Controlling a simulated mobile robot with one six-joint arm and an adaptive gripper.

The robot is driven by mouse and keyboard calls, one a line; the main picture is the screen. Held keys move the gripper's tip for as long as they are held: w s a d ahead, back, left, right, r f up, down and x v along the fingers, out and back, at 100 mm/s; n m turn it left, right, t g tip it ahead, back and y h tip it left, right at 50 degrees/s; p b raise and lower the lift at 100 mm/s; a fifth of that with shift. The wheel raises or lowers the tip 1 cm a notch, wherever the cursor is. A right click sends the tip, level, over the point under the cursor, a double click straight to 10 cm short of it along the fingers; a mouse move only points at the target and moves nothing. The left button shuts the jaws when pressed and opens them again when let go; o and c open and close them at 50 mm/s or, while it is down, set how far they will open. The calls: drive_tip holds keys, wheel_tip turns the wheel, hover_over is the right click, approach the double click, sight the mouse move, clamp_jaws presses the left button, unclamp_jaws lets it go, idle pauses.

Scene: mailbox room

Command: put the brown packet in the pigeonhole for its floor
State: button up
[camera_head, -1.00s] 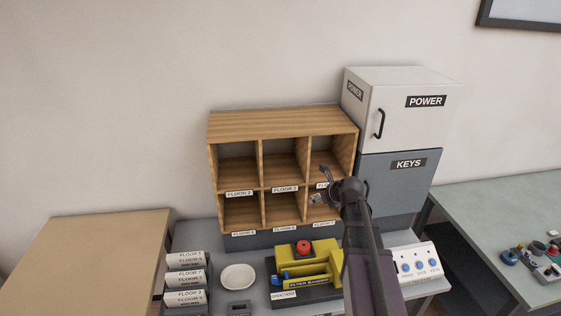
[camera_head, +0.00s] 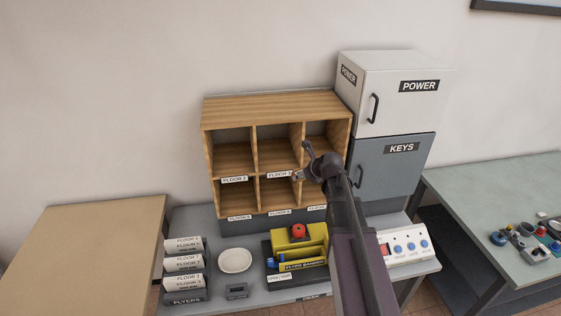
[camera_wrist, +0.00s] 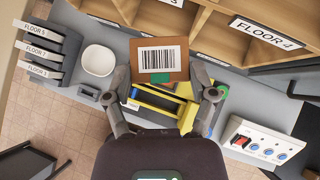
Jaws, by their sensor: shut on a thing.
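The brown packet (camera_wrist: 172,73) shows in the wrist view with a white barcode label and a green mark; no floor number is readable on it. My gripper (camera_wrist: 162,85) is shut on it, with a finger at either side. In the head view my gripper (camera_head: 303,174) is in front of the wooden pigeonhole unit (camera_head: 275,106), near the middle and right columns, and partly hides the right column. The packet is hard to make out there. The unit has two rows of three holes with floor labels. FLOOR 4 (camera_wrist: 267,32) is readable in the wrist view.
Below the unit are a yellow machine (camera_head: 300,243), a white dish (camera_head: 235,260) and a flyer rack (camera_head: 184,264) on the grey table. A button panel (camera_head: 404,246) is at right. The POWER and KEYS cabinets (camera_head: 392,130) stand right of the unit.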

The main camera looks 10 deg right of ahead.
drive_tip(key=w+a, duration=0.1)
drive_tip(key=w, duration=0.3)
drive_tip(key=w+a, duration=0.2)
drive_tip(key=w, duration=0.2)
drive_tip(key=w+a, duration=0.2)
drive_tip(key=w, duration=0.2)
drive_tip(key=shift+w, duration=0.2)
drive_tip(key=shift+w+a, duration=0.2)
drive_tip(key=shift+w, duration=0.2)
drive_tip(key=shift+w+a+f+b, duration=0.1)
drive_tip(key=shift+w+f+b, duration=0.2)
drive_tip(key=shift+f+b, duration=1.5)
drive_tip(key=shift+f, duration=0.15)
drive_tip(key=o, duration=1.2)
drive_tip(key=shift+c, duration=0.2)
drive_tip(key=shift+r, duration=0.2)
